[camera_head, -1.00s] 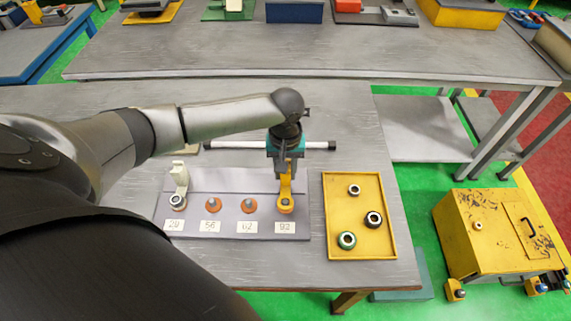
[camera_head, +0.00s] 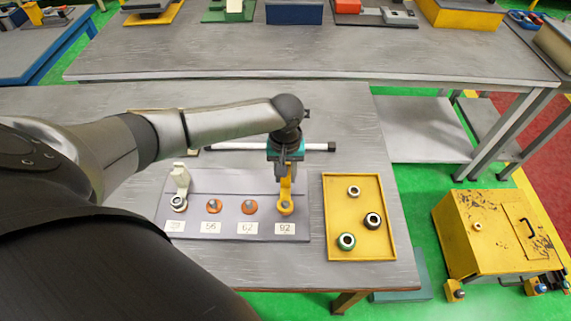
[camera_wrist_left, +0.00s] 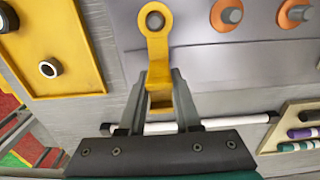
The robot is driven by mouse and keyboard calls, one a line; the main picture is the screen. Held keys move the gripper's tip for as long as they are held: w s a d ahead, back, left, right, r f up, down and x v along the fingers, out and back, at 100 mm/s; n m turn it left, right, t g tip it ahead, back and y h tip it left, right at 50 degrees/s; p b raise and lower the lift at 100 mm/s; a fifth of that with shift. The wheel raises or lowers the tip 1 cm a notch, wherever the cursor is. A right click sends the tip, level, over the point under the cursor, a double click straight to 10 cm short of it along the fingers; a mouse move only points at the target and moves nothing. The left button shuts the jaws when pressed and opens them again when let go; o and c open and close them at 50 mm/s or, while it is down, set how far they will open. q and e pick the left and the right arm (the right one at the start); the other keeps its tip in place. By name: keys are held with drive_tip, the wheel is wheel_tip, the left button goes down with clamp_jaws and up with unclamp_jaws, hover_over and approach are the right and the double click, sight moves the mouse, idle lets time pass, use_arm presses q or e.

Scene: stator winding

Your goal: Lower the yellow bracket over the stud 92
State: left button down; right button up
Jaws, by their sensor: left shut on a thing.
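The yellow bracket (camera_head: 286,200) hangs upright at the label 92 on the grey base plate (camera_head: 235,183). Its ring end also shows in the left wrist view (camera_wrist_left: 157,45), with the grey end of stud 92 (camera_wrist_left: 155,20) inside the hole. The ring is around or right above the stud; its exact height over the plate is hard to tell. My left gripper (camera_head: 285,172) is shut on the bracket's upper end, and its two fingers (camera_wrist_left: 160,92) pinch it in the wrist view. My right gripper is not in view.
Studs 56 (camera_head: 214,206) and 62 (camera_head: 249,206) stand bare on orange washers. A pale bracket with a ring (camera_head: 180,188) sits at the left stud. A yellow tray (camera_head: 361,250) with several ring parts lies at right. A white rod (camera_head: 225,146) lies behind the plate.

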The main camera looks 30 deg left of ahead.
use_arm(q)
drive_tip(key=shift+f, duration=0.25)
idle(0.3)
drive_tip(key=c, duration=0.5)
unclamp_jaws()
wheel_tip(320, 180, up, 7)
drive_tip(key=p, duration=0.9)
